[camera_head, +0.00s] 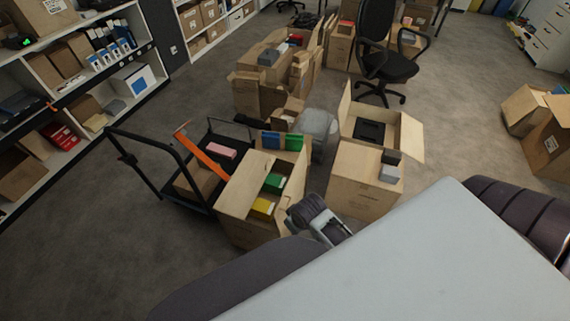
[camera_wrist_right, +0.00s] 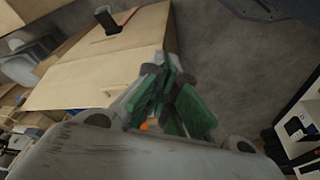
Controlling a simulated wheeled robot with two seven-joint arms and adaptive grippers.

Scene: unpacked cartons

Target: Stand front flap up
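An open carton (camera_head: 247,231) stands left of centre in the head view, with green, yellow and blue boxes in or beside its opening. One of its flaps (camera_head: 297,172) stands up on the right side. A second open carton (camera_head: 360,190) stands to its right, with one raised flap (camera_head: 346,103) and another leaning outward (camera_head: 411,138). I cannot tell which flap is the front one. My right gripper (camera_wrist_right: 165,75) has its green-padded fingers drawn together beside a cardboard face (camera_wrist_right: 100,75); no held thing is clear. My left gripper does not show clearly; an arm part of mine lies near the first carton.
A black trolley (camera_head: 165,180) with an orange strip (camera_head: 201,151) stands left of the first carton. Dark and grey small boxes (camera_head: 390,172) sit at the second carton. More cartons (camera_head: 258,95), an office chair (camera_head: 388,65) and shelves (camera_head: 75,90) stand around.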

